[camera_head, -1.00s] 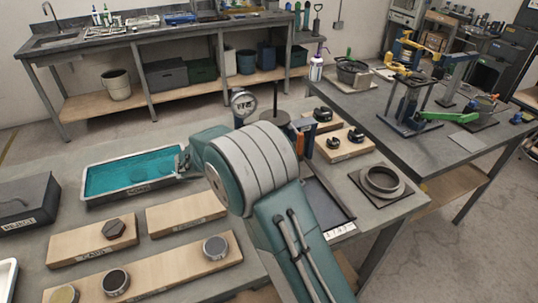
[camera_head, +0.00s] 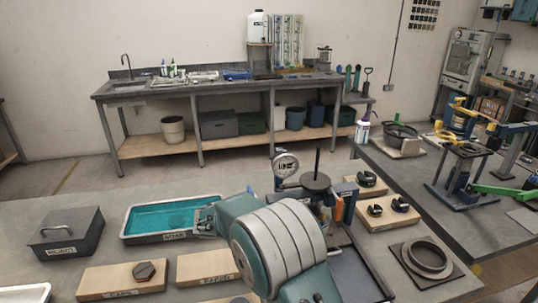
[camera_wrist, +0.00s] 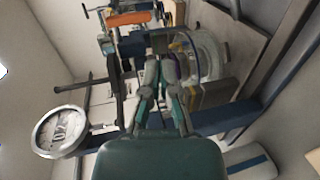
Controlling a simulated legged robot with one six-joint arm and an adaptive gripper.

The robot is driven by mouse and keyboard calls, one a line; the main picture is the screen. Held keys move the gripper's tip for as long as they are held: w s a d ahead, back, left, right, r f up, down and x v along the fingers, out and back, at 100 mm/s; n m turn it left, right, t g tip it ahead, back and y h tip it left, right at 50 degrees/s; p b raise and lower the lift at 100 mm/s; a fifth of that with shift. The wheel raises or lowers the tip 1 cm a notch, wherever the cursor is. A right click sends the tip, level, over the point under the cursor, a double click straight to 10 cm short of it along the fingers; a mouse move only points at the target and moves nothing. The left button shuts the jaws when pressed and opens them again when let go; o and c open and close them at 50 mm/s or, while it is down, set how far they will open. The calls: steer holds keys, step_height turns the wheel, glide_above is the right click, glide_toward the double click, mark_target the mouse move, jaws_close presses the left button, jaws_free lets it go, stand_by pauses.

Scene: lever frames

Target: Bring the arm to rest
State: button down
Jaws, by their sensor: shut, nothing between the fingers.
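My arm (camera_head: 280,245) is folded in the lower middle of the head view, its rounded grey and teal joint above the workbench. My gripper (camera_wrist: 160,75) shows in the wrist view, with its fingers together and nothing visible between them. In the head view I cannot clearly make out the fingers. A dial gauge (camera_head: 286,165) stands behind the arm; it also appears at the left of the wrist view (camera_wrist: 62,132). I cannot tell how far the gripper is from it.
Left of the arm are a teal-filled tray (camera_head: 130,236) and a grey lidded box (camera_head: 70,235). Wooden boards (camera_head: 100,284) lie in front. A ring on a plate (camera_head: 427,257) is at right. A side table (camera_head: 410,177) holds lever devices. Floor lies between the benches.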

steer(key=s+d+r+m+g+y, duration=0.1)
steer(key=s+d+r+y, duration=0.35)
steer(key=s, duration=0.25)
steer(key=s+d+r+g+y, duration=0.1)
steer(key=s+d+r+y, duration=0.25)
steer(key=s+d, duration=0.2)
steer(key=s+r+m+t+y, duration=0.1)
steer(key=s+t+y, duration=0.3)
steer(key=s, duration=1.3)
steer(key=shift+a+r+t+y, duration=0.3)
steer(key=shift+r+y, duration=0.2)
steer(key=shift+y, duration=1)
